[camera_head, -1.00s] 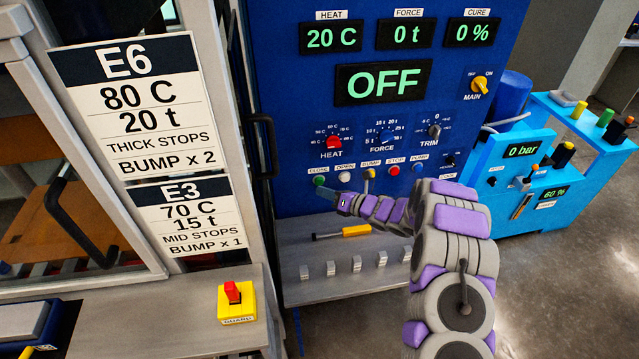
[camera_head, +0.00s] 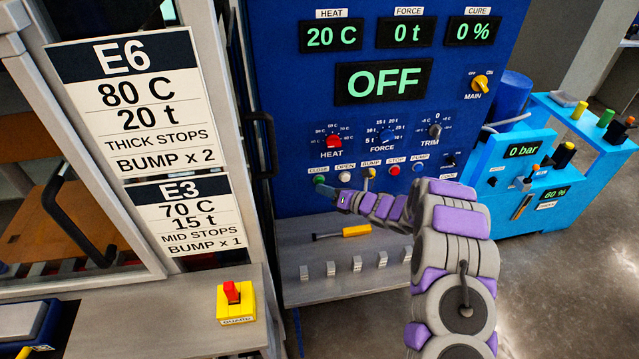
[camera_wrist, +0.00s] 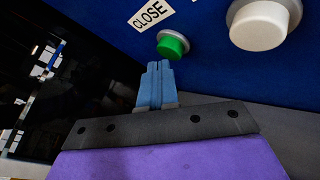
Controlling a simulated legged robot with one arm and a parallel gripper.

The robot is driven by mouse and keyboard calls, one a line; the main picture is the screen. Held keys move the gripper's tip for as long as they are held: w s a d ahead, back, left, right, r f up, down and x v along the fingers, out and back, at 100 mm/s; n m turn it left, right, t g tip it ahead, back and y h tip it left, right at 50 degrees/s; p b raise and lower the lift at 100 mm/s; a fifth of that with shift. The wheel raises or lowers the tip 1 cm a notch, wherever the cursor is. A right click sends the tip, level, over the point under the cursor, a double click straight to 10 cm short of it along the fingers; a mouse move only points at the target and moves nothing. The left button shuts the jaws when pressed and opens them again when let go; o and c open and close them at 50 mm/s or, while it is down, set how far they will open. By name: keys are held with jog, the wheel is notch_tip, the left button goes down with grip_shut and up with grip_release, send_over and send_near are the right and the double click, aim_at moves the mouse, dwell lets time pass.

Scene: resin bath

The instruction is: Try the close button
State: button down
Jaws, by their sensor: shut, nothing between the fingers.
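The close button is a green button (camera_wrist: 172,44) under the CLOSE label on the blue panel in the wrist view. It also shows at the left end of the button row in the head view (camera_head: 320,180). My gripper (camera_wrist: 160,66) is shut and empty. Its blue fingertips point at the green button from just below it in the wrist view; I cannot tell whether they touch it. In the head view my gripper (camera_head: 322,187) is at the lower left of the panel, just under the button. The main display (camera_head: 383,82) reads OFF.
A white OPEN button (camera_wrist: 262,24) sits right of the green one, with yellow, red and blue ones further along. A shelf (camera_head: 350,280) below holds a yellow-handled tool (camera_head: 356,230). A black door handle (camera_head: 262,145) stands left of the panel.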

jog(key=shift+w+a, duration=0.1)
jog(key=shift+w, duration=0.35)
dwell(0.5)
jog(key=shift+s+b, duration=0.15)
jog(key=shift+b, duration=0.2)
jog(key=shift+s+d+b, duration=0.25)
jog(key=shift+s+b, duration=0.45)
jog(key=shift+s, duration=0.05)
jog(key=s+b, duration=0.2)
jog(key=s+d+b, duration=0.1)
jog(key=s+b, duration=0.1)
jog(key=b, duration=0.1)
jog(key=shift+s+d, duration=0.15)
jog(key=shift+s, duration=0.25)
dwell(0.5)
